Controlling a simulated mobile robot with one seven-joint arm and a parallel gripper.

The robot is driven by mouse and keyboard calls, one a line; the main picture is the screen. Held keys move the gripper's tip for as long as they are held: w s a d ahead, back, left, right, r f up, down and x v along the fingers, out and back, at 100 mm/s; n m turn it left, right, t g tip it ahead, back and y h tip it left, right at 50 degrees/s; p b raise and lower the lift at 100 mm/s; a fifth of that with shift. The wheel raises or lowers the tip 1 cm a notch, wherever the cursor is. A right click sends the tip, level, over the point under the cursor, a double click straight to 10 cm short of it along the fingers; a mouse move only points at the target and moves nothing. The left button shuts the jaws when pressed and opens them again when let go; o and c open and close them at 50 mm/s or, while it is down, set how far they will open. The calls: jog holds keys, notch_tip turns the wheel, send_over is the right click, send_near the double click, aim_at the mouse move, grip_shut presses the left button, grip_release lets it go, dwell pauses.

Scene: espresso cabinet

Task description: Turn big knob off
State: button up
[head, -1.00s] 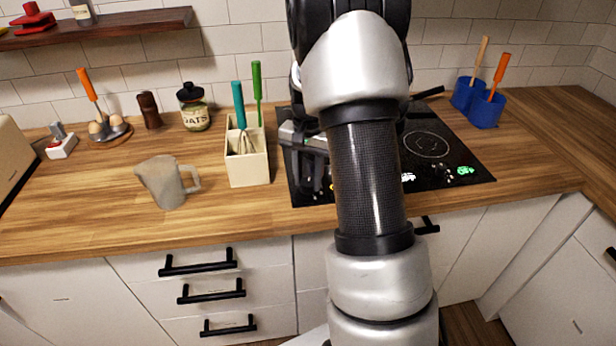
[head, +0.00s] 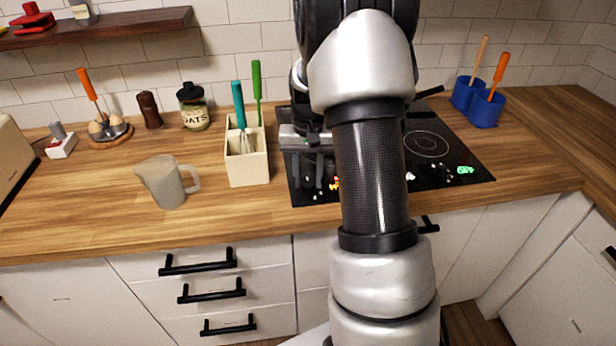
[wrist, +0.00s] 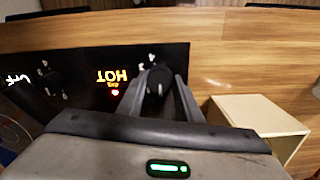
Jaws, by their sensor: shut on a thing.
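The black cooktop (head: 470,180) is set in the counter, with knobs and lit markings along its front. In the wrist view, a round black knob (wrist: 159,82) stands between the two fingers of my gripper (wrist: 158,88), which is shut on it. Beside it, an orange "HOT" marking (wrist: 111,75) is lit. Another black knob (wrist: 48,82) sits farther left, apart from the gripper. In the head view, my gripper (head: 318,180) points down at the cooktop's front left corner. My arm hides the middle of the cooktop, and the gripped knob is not clear there.
A cream utensil holder (head: 248,168) stands close left of the cooktop and also shows in the wrist view (wrist: 258,115). A grey pitcher (head: 165,182) is farther left. Blue utensil cups (head: 485,110) stand at the back right. The front counter strip is clear.

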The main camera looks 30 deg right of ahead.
aim_at(308, 182)
jog(key=o, duration=1)
jog(key=shift+o, duration=0.2)
jog(key=shift+r, duration=0.1)
notch_tip(308, 182, up, 17)
jog(key=p, duration=0.1)
jog(key=shift+r+p, duration=0.15)
jog(key=shift+p, duration=0.15)
